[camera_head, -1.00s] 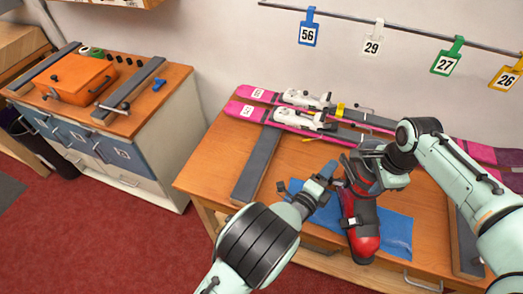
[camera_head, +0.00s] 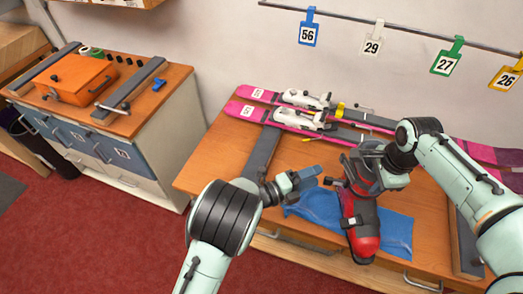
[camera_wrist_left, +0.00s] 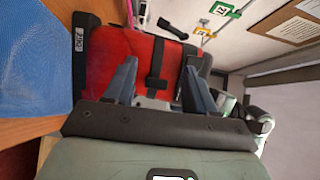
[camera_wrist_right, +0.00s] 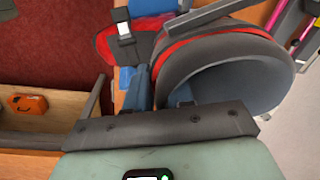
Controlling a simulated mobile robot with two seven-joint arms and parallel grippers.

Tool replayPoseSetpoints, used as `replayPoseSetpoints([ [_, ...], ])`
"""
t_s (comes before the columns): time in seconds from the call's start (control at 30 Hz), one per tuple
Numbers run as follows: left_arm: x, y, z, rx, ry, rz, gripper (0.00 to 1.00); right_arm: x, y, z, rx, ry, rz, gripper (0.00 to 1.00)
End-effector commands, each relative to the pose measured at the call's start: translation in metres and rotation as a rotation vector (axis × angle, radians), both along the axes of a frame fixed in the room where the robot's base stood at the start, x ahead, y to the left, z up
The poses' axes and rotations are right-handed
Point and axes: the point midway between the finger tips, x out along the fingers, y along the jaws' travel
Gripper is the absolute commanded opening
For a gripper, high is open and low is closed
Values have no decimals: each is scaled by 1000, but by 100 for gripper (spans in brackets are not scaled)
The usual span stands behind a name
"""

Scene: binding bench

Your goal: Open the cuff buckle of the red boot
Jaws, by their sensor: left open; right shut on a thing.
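The red boot (camera_head: 364,238) stands on the blue mat (camera_head: 398,232), its dark cuff toward the back. My right gripper (camera_head: 362,172) is at the cuff. In the right wrist view its jaws (camera_wrist_right: 160,88) are shut on the edge beside the round cuff opening (camera_wrist_right: 232,78). My left gripper (camera_head: 312,176) is open and empty, left of the boot and apart from it. In the left wrist view its open fingers (camera_wrist_left: 160,75) face the red shell (camera_wrist_left: 115,62) and black straps. A dark lever (camera_wrist_left: 169,28) stands out from the boot there; the buckle's exact state is unclear.
Pink skis (camera_head: 285,116) with white bindings lie along the back of the bench (camera_head: 215,165). A grey bar (camera_head: 258,160) lies left of the mat. Number tags hang on a rail above. An orange case (camera_head: 80,80) is on the left cabinet.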

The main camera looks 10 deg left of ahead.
Motion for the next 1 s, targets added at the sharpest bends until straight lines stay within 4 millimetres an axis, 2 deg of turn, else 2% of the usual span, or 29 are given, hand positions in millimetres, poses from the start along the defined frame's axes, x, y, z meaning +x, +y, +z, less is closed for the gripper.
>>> replayPoseSetpoints([
  [0.03,-5,11,1,-2,1,5,55,0,0,-1,1,3,0,0],
  [0.23,-24,44,0,3,-2,8,55,-1,0,-1,0,3,0,0],
  [0.6,27,98,-13,254,-98,159,55,-1,0,0,1,3,0,0],
  [1.0,68,166,-19,496,-160,310,55,-1,0,-1,1,3,0,0],
])
